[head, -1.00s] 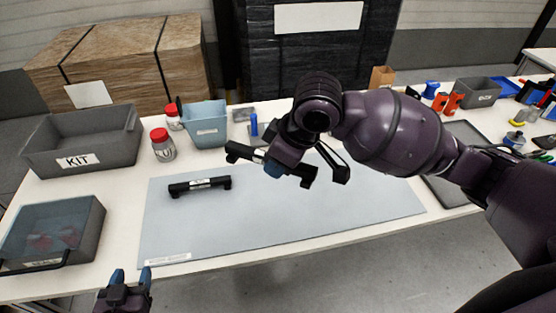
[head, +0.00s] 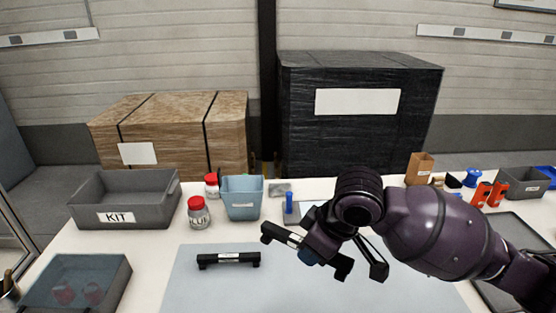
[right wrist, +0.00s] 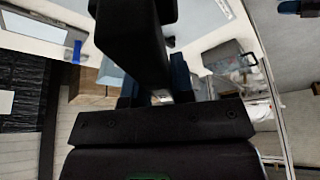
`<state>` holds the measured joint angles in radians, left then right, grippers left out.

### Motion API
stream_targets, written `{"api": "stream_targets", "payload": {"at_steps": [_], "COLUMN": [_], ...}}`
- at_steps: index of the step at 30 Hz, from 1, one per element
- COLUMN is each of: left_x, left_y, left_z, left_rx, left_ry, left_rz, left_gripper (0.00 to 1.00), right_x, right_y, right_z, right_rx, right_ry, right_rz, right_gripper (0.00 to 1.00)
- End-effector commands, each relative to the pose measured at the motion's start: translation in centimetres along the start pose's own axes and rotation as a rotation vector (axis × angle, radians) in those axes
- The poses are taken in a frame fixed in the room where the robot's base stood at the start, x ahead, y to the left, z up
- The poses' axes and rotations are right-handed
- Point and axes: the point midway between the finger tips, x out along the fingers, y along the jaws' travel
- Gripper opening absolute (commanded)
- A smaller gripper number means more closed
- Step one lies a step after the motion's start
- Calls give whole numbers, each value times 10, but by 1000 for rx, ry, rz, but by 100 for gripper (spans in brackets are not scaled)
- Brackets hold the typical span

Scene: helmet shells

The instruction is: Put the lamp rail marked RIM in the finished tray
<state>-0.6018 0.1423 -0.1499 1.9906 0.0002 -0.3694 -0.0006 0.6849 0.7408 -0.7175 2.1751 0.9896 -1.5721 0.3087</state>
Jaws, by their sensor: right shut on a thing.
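A black lamp rail (head: 275,233) with a white label is held in my right gripper (head: 311,256), tilted and raised above the mat. The gripper is shut on it around the middle. Its lettering is too small to read. In the right wrist view a black bar (right wrist: 132,35), apparently the held rail, fills the upper middle. A second black lamp rail (head: 229,260) with a white label lies on the grey-blue mat (head: 205,290); its marking is unreadable too. Dark flat trays (head: 520,234) show at the right, partly behind my right arm; no finished label is readable. My left gripper is out of view.
A grey KIT bin (head: 151,208), a blue bin (head: 243,200), red-lidded jars (head: 199,212) and a blue-grey container (head: 75,282) stand at the left. The mat's front is clear.

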Motion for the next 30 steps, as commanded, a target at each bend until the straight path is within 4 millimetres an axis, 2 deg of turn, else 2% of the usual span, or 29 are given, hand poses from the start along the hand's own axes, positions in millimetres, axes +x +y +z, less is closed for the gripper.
{"api": "stream_targets", "payload": {"at_steps": [5, 11, 15, 18, 24, 30], "left_x": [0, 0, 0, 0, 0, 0], "left_y": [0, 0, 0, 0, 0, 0], "left_z": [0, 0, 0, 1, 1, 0], "left_rx": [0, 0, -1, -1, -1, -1], "left_ry": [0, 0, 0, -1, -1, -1], "left_rz": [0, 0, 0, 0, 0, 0], "left_gripper": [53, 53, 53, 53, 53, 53], "right_x": [0, -10, -9, -4, 9, 17], "right_y": [6, 42, 70, 80, 81, 77], "right_z": [3, 6, 29, 48, 75, 84], "right_rx": [98, 398, 663, 768, 835, 840], "right_ry": [0, 1, -3, -3, -1, 1], "right_rz": [41, 162, 268, 313, 343, 347], "right_gripper": [0, 0, 0, 0, 0, 0]}}
